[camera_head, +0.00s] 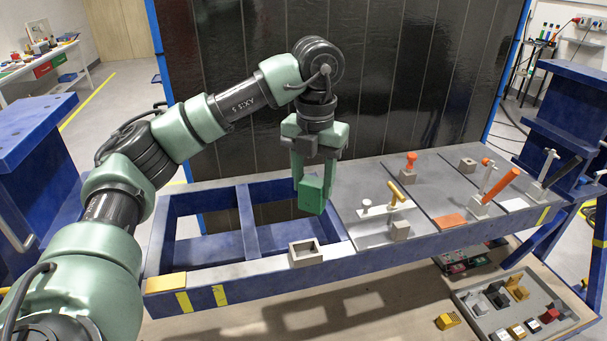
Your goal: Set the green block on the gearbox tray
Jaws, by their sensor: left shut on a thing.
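My left gripper (313,174) is shut on the green block (311,198). It points down and holds the block upright above the blue jig frame, near the left edge of the grey plate. A grey tray (477,322) with several small parts in it lies at the lower right, below the jig. No label shows, so I cannot tell whether it is the gearbox tray. My right gripper is out of view.
The blue jig frame (250,268) has open bays at left. A hollow grey block (305,253) sits on its front rail. The grey plate (345,185) carries orange-handled and metal clamps. A yellow part (447,321) lies left of the tray.

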